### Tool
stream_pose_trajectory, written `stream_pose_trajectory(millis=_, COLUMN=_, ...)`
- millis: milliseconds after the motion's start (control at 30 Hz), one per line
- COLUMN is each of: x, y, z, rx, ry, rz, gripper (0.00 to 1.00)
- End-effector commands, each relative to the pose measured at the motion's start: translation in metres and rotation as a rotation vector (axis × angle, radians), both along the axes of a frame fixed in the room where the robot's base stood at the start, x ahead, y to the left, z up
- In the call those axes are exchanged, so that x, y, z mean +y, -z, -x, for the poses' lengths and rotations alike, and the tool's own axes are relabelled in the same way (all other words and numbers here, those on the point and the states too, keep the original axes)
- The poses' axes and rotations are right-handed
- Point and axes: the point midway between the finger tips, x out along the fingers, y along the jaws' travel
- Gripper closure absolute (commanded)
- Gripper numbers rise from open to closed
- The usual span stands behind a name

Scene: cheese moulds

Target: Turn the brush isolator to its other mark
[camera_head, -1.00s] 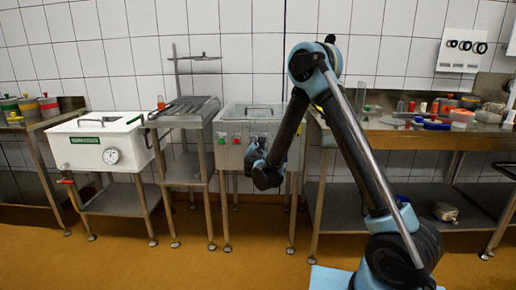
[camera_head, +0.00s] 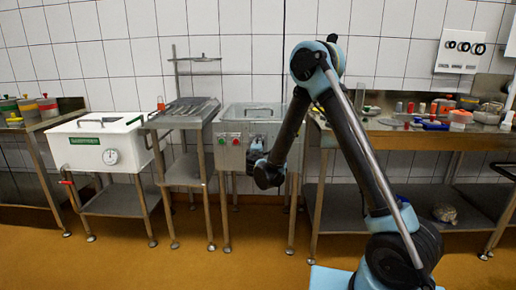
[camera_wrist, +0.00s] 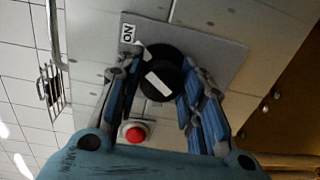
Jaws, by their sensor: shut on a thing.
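The brush isolator is a round black knob (camera_wrist: 171,66) with a white bar, on a grey plate (camera_wrist: 215,52) in the wrist view. The bar lies diagonally, from upper left to lower right. A white "ON" label (camera_wrist: 127,33) is on the plate at the knob's upper left; the other mark is not readable. My gripper (camera_wrist: 162,74) has one blue-padded finger on each side of the knob and is shut on it. In the head view my gripper (camera_head: 257,146) is at the front of the steel brush machine (camera_head: 250,113), and the knob is hidden there.
A red button (camera_wrist: 135,132) sits close to my left finger in the wrist view. The machine's green (camera_head: 221,140) and red (camera_head: 236,140) buttons are left of my gripper. A steel table (camera_head: 400,141) with small items stands right, a white vat (camera_head: 85,150) left.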

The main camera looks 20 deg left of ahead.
Motion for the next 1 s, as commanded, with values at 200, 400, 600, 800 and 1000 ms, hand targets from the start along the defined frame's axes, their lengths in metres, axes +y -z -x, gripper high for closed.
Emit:
stream_pose_trajectory(millis=200, x=-0.0032, y=0.0021, z=-0.0063, rx=0.029, ry=0.011, rz=-0.113, gripper=0.89)
stream_pose_trajectory(millis=400, x=-0.0029, y=0.0034, z=-0.0071, rx=0.044, ry=0.009, rz=-0.168, gripper=0.89)
stream_pose_trajectory(millis=600, x=-0.0026, y=0.0046, z=-0.0081, rx=0.050, ry=0.009, rz=-0.186, gripper=0.89)
stream_pose_trajectory(millis=800, x=-0.0024, y=0.0059, z=-0.0092, rx=0.052, ry=0.009, rz=-0.188, gripper=0.89)
stream_pose_trajectory(millis=1000, x=-0.0023, y=0.0071, z=-0.0102, rx=0.053, ry=0.009, rz=-0.188, gripper=0.49)
